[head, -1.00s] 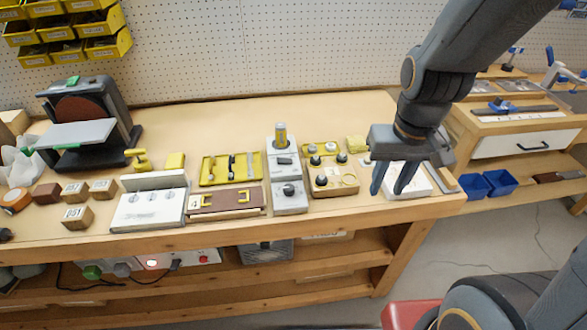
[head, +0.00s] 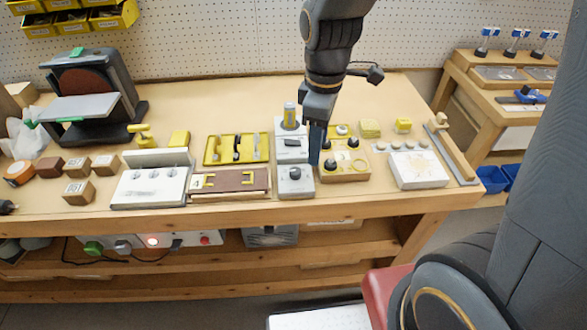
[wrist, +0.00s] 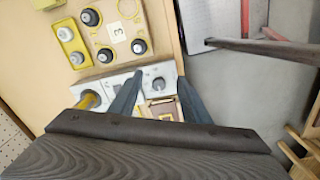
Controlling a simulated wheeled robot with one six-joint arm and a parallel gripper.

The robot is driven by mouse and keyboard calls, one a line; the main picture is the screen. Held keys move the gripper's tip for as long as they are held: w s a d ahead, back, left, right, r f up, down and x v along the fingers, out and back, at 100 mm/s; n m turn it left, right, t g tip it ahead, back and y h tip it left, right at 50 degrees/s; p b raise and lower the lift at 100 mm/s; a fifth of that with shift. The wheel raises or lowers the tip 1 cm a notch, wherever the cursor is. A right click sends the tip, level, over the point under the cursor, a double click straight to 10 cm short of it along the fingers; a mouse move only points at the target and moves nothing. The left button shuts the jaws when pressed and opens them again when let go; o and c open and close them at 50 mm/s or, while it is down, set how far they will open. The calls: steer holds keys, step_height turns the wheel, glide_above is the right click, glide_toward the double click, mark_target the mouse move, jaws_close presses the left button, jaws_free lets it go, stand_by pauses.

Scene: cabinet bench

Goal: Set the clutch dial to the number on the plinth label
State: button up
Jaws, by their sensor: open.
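A pale grey unit (head: 295,187) near the middle of the bench carries a dark round dial (head: 295,168); the dial (wrist: 158,84) also shows in the wrist view. Its markings are too small to read. A tan block (head: 344,174) with several knobs stands just right of it. A white label (wrist: 118,31) reading 3 lies on this block in the wrist view. My gripper (head: 316,150) is open and empty, pointing down by the unit's right edge in the head view. In the wrist view its two fingers (wrist: 158,78) appear either side of the dial; contact is unclear.
A white box (head: 418,170) stands to the right. An upright yellow and grey cylinder (head: 290,113) is behind the dial. The bench's back strip is mostly clear.

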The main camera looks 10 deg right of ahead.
mark_target(295, 171)
steer(key=a+n, duration=0.1)
steer(key=n, duration=0.1)
steer(key=w+a+n, duration=0.1)
steer(key=a+n, duration=0.1)
steer(key=w+a+f+n+b, duration=0.1)
steer(key=n, duration=0.1)
steer(key=shift+a+f, duration=0.1)
steer(key=shift+a, duration=0.2)
steer(key=shift+f+n, duration=0.25)
steer(key=shift+n, duration=0.05)
steer(key=shift+f+p, duration=0.5)
steer(key=shift+f, duration=3.1)
steer(key=c, duration=1)
